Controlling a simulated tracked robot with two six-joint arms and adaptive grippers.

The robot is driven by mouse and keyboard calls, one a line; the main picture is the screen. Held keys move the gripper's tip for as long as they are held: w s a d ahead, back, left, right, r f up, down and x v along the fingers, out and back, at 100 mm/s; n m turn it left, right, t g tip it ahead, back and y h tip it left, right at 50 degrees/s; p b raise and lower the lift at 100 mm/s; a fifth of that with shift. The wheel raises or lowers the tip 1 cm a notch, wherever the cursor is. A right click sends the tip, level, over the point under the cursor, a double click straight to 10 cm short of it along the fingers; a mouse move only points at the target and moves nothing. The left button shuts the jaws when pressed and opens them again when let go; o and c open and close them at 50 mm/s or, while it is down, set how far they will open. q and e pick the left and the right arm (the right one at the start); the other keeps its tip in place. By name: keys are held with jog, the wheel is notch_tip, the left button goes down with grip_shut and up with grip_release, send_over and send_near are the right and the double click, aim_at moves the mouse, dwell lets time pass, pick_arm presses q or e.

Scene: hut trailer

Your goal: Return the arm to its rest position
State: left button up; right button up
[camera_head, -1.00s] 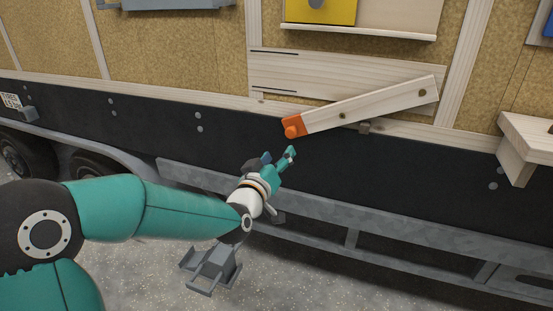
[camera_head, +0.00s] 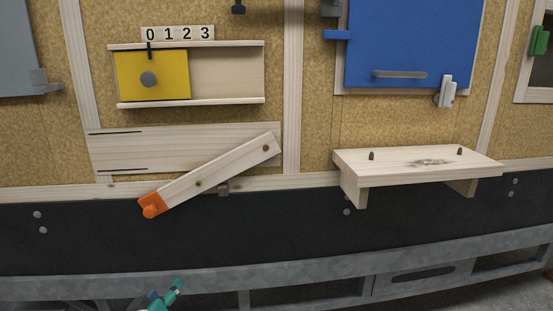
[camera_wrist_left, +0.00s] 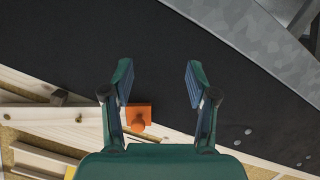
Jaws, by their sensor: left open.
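My left gripper (camera_head: 166,296) shows only by its teal fingertips at the bottom edge of the head view, below the trailer's black skirt. In the left wrist view its two fingers (camera_wrist_left: 158,90) are spread apart with nothing between the tips. A wooden lever (camera_head: 222,173) with an orange end (camera_head: 150,206) slants down to the left on the trailer wall. The orange end also shows in the left wrist view (camera_wrist_left: 138,116), beyond the left finger and apart from it. The rest of my left arm is out of the head view. My right gripper is not in view.
A wooden shelf (camera_head: 415,165) with two pegs juts out at the right. A yellow sliding panel (camera_head: 170,84) with a knob sits under a 0 1 2 3 scale (camera_head: 178,33). A blue door (camera_head: 412,40) is at the upper right. A grey rail (camera_head: 310,280) runs along the bottom.

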pick_arm(q)
jog(key=s+d+f+m+g+h, duration=0.1)
jog(key=s+d+f+g, duration=0.2)
jog(key=f, duration=0.5)
jog(key=s+d+f+g+h, duration=0.1)
jog(key=s+d+f+g, duration=0.2)
jog(key=f, duration=0.4)
jog(key=s+d+f+m+g+h, duration=0.1)
jog(key=s+d+f, duration=0.2)
jog(key=s+f, duration=0.35)
jog(key=s+d+f+m+g+h, duration=0.1)
jog(key=s+d+f+g, duration=0.2)
jog(key=s+f, duration=0.35)
jog(key=s+d+f+m+g+h, duration=0.1)
jog(key=s+d+f+g, duration=0.25)
jog(key=s, duration=0.65)
notch_tip(320, 180, up, 27)
jog(key=p, duration=2.6)
jog(key=shift+s+g+p, duration=0.25)
jog(key=shift+g+p, duration=0.05)
jog(key=shift+g, duration=0.05)
jog(key=shift+a+f, duration=0.1)
jog(key=shift+f, duration=0.05)
